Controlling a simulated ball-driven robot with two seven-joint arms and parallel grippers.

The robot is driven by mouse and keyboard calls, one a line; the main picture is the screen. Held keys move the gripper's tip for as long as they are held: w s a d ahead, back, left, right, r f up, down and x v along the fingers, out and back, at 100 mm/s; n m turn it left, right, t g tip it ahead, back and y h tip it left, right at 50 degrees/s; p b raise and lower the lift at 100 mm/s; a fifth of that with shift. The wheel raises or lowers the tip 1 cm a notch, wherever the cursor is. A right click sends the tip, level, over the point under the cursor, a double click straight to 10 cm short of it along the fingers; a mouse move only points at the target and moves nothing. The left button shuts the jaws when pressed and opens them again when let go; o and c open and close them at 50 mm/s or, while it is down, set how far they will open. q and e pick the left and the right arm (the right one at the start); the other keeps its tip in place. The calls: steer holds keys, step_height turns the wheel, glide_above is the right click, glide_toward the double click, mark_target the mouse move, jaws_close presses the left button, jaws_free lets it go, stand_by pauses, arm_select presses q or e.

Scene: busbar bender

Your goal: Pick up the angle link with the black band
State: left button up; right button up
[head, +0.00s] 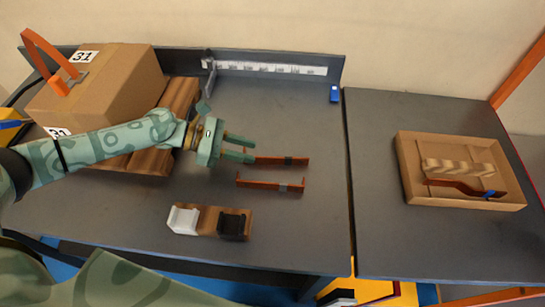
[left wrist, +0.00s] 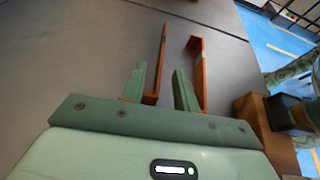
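Two copper-coloured links lie on the dark table. The upper one, an angle link with a dark band (head: 298,161), shows in the head view; in the left wrist view it is the left strip (left wrist: 159,60). The lower link with a lighter grey band (head: 260,183) has both ends bent; it is the right strip (left wrist: 203,80) in the left wrist view. My left gripper (head: 254,149) is open at the near end of the dark-banded link. In the left wrist view, that end shows between the fingertips, apart from both. My right gripper is not in view.
A wooden stand (head: 208,213) with white and black blocks lies in front. A tray (head: 465,201) on the right table holds a wooden piece and a blue-banded link. A ruler (head: 265,67) runs along the back.

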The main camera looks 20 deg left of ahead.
mark_target(264, 157)
arm_select(q)
steer(key=x, duration=0.4)
steer(key=shift+d+b, duration=0.25)
steer(key=shift+b, duration=0.05)
steer(key=shift+w+d+f, duration=0.15)
steer(key=shift+d+f, duration=0.1)
steer(key=shift+d, duration=0.2)
jaws_close()
steer(key=shift+r, duration=0.15)
